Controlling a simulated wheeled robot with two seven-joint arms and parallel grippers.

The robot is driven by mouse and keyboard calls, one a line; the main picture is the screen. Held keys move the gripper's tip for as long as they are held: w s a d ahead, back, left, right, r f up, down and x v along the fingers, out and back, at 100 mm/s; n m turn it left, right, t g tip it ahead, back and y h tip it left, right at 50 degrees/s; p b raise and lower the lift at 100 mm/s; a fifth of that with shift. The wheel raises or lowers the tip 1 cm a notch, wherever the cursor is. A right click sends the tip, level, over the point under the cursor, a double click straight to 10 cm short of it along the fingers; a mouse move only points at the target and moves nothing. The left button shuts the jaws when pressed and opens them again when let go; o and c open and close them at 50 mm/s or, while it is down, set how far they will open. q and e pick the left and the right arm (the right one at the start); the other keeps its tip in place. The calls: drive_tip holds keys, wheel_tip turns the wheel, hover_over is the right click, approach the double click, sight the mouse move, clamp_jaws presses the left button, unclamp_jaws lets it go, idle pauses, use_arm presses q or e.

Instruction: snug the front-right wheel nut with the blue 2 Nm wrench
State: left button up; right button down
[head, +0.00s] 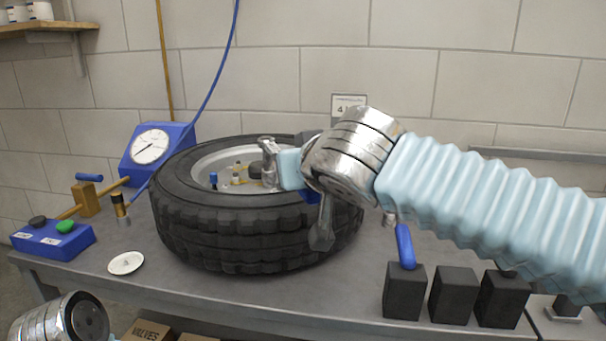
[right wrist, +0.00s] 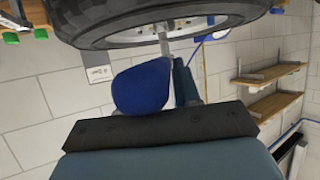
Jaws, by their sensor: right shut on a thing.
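My right gripper (head: 270,168) is over the right part of the wheel's hub and is shut on a blue-handled tool, taken to be the blue wrench (right wrist: 143,86). In the right wrist view its rounded blue handle is close to the gripper, and a grey shaft runs from there toward the wheel. The wheel (head: 240,230) lies flat on the bench, with several small fittings in its pale hub. My gripper and wrist hide the hub's right side, so I cannot make out the front-right nut or whether the wrench touches it. My left wrist shows at bottom left; its fingers are out of frame.
Another blue-handled tool (head: 404,246) stands in a black block (head: 404,291), beside more black blocks. A blue gauge (head: 155,150), a blue box with buttons (head: 52,239), a wooden-coloured mallet-like piece (head: 86,198) and a white dish (head: 126,263) are at left.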

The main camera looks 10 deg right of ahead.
drive_tip(key=shift+s+a+m+h, duration=0.2)
drive_tip(key=shift+a+m+h, duration=0.3)
drive_tip(key=shift+a, duration=0.35)
drive_tip(key=shift+a+r, duration=0.1)
drive_tip(key=shift+w+d+n+y+b, duration=0.15)
drive_tip(key=shift+d+n+y+b, duration=0.3)
drive_tip(key=shift+d, duration=0.5)
drive_tip(key=shift+w+d+n+y, duration=0.15)
drive_tip(key=shift+d+n+y, duration=0.2)
drive_tip(key=shift+d, duration=0.1)
drive_tip(key=c, duration=1.4)
unclamp_jaws()
clamp_jaws()
drive_tip(key=shift+d, duration=0.1)
